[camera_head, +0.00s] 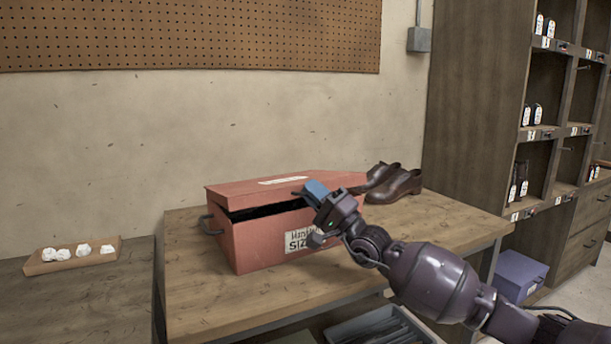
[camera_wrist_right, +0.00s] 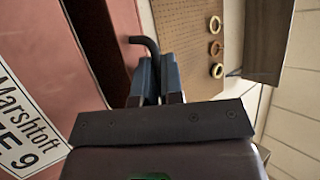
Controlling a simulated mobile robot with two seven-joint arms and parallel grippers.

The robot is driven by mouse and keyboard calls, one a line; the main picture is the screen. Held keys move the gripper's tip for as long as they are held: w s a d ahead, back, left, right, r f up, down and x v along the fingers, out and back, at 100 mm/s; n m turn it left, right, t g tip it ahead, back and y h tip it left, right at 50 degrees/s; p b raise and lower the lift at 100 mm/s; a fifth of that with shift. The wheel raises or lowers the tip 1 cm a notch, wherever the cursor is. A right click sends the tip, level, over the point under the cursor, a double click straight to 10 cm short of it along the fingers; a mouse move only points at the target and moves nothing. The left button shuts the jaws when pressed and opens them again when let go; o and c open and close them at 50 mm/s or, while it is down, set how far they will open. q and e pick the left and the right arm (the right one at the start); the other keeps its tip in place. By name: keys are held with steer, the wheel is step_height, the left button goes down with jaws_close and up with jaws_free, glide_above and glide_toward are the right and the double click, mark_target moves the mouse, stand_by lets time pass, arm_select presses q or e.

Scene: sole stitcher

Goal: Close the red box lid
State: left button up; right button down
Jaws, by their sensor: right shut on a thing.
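The red box (camera_head: 260,242) sits on the wooden table, with a white size label on its front. Its red lid (camera_head: 240,191) is tilted slightly up, leaving a dark gap along the front edge. My right gripper (camera_head: 309,192) is at the front edge of the lid, its blue fingers shut on a black handle (camera_wrist_right: 146,44) there. The wrist view shows the fingers (camera_wrist_right: 156,78) around this bent handle, beside the box front (camera_wrist_right: 45,50) and the dark gap. My left gripper is not in view.
Brown shoes (camera_head: 397,185) stand on the table (camera_head: 195,300) behind and right of the box. A wooden tray (camera_head: 70,262) with white pieces lies on the left bench. A shelf unit (camera_head: 480,100) stands at right. The table's front left is clear.

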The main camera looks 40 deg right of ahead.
step_height(320, 180, down, 2)
steer(key=shift+s+f, duration=0.1)
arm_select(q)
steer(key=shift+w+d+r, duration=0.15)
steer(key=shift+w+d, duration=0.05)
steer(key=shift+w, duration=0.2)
arm_select(e)
steer(key=shift+f, duration=0.15)
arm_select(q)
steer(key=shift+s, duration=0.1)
arm_select(e)
steer(key=c, duration=1.5)
jaws_free()
steer(key=shift+c, duration=0.2)
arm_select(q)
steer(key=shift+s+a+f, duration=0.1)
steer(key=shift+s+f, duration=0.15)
arm_select(e)
steer(key=shift+s, duration=0.1)
